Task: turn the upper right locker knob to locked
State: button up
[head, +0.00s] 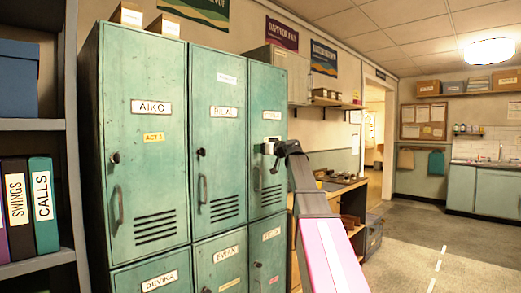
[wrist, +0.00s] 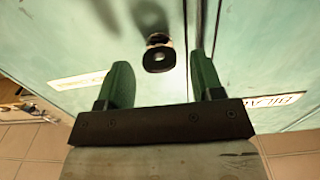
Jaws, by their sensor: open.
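The upper right locker (head: 267,85) is the green door at the right end of the top row. Its knob (wrist: 158,56) shows in the wrist view as a dark round piece with a paler collar. The knob's turned position is unclear. My gripper (wrist: 160,75) is open, with one green finger on each side of the knob. The fingers look apart from it, and how far they reach along it is hard to tell. In the head view my gripper (head: 270,149) is in front of this door and hides its knob.
The middle upper locker (head: 217,100) and the AIKO locker (head: 145,75) stand to the left, with their own knobs and handles. A door handle (head: 257,180) is just below my gripper. A wooden counter (head: 335,187) stands to the right; open floor lies beyond.

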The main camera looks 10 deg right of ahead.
jog(key=shift+w+a, duration=0.45)
jog(key=shift+w, duration=0.15)
jog(key=c, duration=0.9)
jog(key=shift+c, duration=0.2)
